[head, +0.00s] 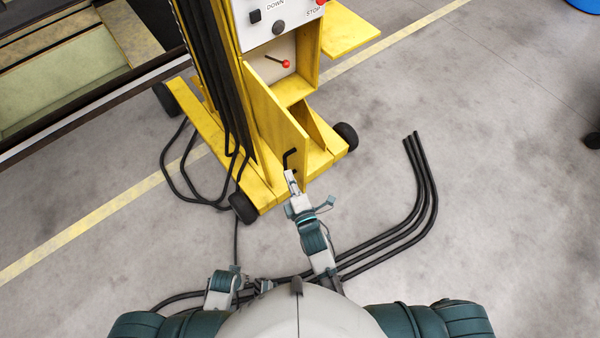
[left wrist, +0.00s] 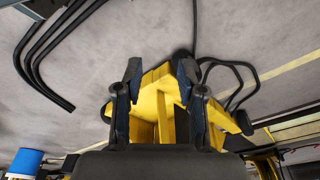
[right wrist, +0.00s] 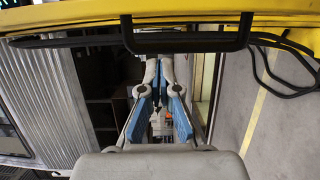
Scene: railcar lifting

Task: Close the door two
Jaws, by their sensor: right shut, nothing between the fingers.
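A yellow door (head: 272,115) with a black bar handle (head: 289,158) stands open on the yellow lifting machine, its edge towards me. In the right wrist view the black handle (right wrist: 187,42) crosses the top, with the yellow door edge (right wrist: 220,19) behind it. My right gripper (head: 291,176) is shut and empty, close to the handle's lower end; contact cannot be told. Its fingertips (right wrist: 166,68) show below the handle in its wrist view. My left gripper (left wrist: 160,72) is open and empty, pointing at the machine's yellow base (left wrist: 155,105).
A second yellow panel (head: 348,32) sticks out on the machine's right. A red-knobbed lever (head: 284,63) sits in the opening below the control panel (head: 285,18). Black cables (head: 417,190) curve over the floor. Wheels (head: 345,135) stick out from the base.

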